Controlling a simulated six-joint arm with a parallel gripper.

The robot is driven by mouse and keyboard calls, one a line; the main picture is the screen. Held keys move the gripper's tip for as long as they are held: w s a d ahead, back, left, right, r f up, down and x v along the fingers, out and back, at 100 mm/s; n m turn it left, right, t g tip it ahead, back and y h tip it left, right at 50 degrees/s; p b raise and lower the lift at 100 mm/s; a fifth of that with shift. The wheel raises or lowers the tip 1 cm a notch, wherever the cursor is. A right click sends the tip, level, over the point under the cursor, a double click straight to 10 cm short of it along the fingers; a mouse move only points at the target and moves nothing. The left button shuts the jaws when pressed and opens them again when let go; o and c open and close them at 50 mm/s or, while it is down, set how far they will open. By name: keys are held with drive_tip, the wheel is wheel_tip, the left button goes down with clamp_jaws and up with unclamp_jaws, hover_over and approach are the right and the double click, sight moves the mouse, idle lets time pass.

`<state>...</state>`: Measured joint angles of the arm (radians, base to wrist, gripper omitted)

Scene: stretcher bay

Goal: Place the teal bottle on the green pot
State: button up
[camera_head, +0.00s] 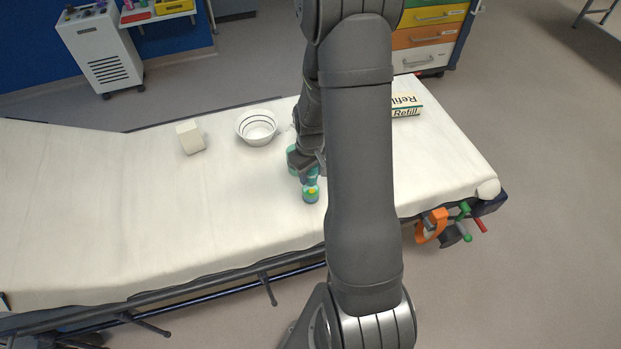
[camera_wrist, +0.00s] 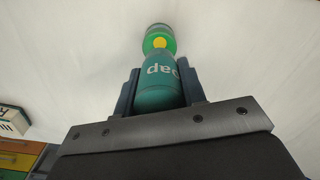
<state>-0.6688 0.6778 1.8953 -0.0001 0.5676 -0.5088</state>
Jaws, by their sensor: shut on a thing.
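The teal bottle (camera_wrist: 158,88) has white lettering and sits between the two fingers of my gripper (camera_wrist: 160,90), which is shut on it. In the head view parts of the bottle (camera_head: 312,175) show beside the gripper, and my arm hides much of it. The green pot (camera_head: 310,194) stands on the bed sheet just in front of the bottle. In the wrist view the green pot (camera_wrist: 158,44), with a yellow spot, appears right beyond the end of the bottle. I cannot tell whether bottle and pot touch.
A white bowl (camera_head: 257,127) and a cream block (camera_head: 190,137) stand on the stretcher (camera_head: 240,205) to the left. A Refill box (camera_head: 406,104) lies behind my arm to the right. The sheet left of the pot is clear.

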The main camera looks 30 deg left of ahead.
sight(310, 179)
drive_tip(key=shift+f, duration=1.6)
drive_tip(key=shift+f, duration=0.1)
drive_tip(key=o, duration=1)
wheel_tip(310, 179, up, 12)
drive_tip(key=shift+r, duration=0.1)
wheel_tip(310, 179, down, 12)
drive_tip(key=shift+f, duration=0.15)
